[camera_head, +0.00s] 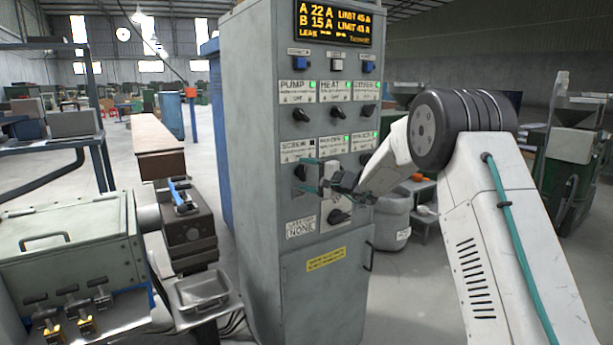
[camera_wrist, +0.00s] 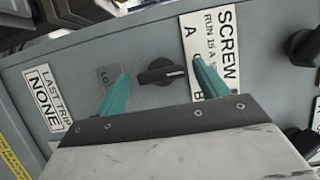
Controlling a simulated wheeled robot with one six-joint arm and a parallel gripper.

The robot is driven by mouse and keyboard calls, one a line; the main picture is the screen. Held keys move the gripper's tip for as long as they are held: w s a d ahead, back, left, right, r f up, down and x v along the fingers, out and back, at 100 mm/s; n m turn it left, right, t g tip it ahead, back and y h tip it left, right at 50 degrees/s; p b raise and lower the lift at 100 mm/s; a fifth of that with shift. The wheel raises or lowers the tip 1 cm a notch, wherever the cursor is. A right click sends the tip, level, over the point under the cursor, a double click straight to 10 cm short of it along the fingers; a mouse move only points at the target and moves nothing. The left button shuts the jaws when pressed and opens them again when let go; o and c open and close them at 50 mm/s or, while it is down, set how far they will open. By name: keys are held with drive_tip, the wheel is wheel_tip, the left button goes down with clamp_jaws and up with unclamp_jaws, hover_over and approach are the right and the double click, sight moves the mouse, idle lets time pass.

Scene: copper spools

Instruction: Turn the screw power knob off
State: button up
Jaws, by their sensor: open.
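The screw power knob (camera_wrist: 160,72) is a black rotary knob on the grey cabinet's front. It sits under the white SCREW label (camera_wrist: 222,50), which is also at the lower left of the label rows in the head view (camera_head: 297,150). In the wrist view the knob's white mark points right, toward that label. My gripper (camera_wrist: 160,70) is open, its two teal fingers on either side of the knob with visible gaps. I cannot tell how far the fingertips are from the panel. In the head view my gripper (camera_head: 313,175) is at the panel and partly covers the knob.
The grey control cabinet (camera_head: 262,200) carries several other knobs, including the pump knob (camera_head: 301,115) above. A "LAST TRIP NONE" label (camera_wrist: 47,98) is left in the wrist view. A grey bin (camera_head: 393,222) stands right of the cabinet; a machine (camera_head: 75,240) stands left.

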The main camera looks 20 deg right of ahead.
drive_tip(key=v, duration=0.7)
drive_tip(key=shift+s+d, duration=0.15)
drive_tip(key=shift+s, duration=0.05)
drive_tip(key=s+a+f+n+g, duration=0.1)
drive_tip(key=s+a+f+g, duration=0.2)
drive_tip(key=s, duration=0.5)
drive_tip(key=s+a+n+g+h, duration=0.1)
drive_tip(key=s+a+n+g, duration=0.2)
drive_tip(key=s, duration=0.4)
drive_tip(key=s+a+f+g, duration=0.2)
drive_tip(key=s+g, duration=0.3)
drive_tip(key=s, duration=0.3)
drive_tip(key=s+d+r+n+h, duration=0.1)
drive_tip(key=s+n+h, duration=0.1)
drive_tip(key=s, duration=0.9)
drive_tip(key=s+d+r+n+h, duration=0.1)
drive_tip(key=s+h, duration=0.4)
drive_tip(key=s, duration=0.6)
drive_tip(key=s+d+r+n+g+h, duration=0.1)
drive_tip(key=s+d+n+h, duration=0.1)
drive_tip(key=s, duration=0.9)
drive_tip(key=shift+s+d+r+n+h, duration=0.25)
drive_tip(key=shift+s+d+n+h, duration=0.15)
drive_tip(key=shift+d+h, duration=0.4)
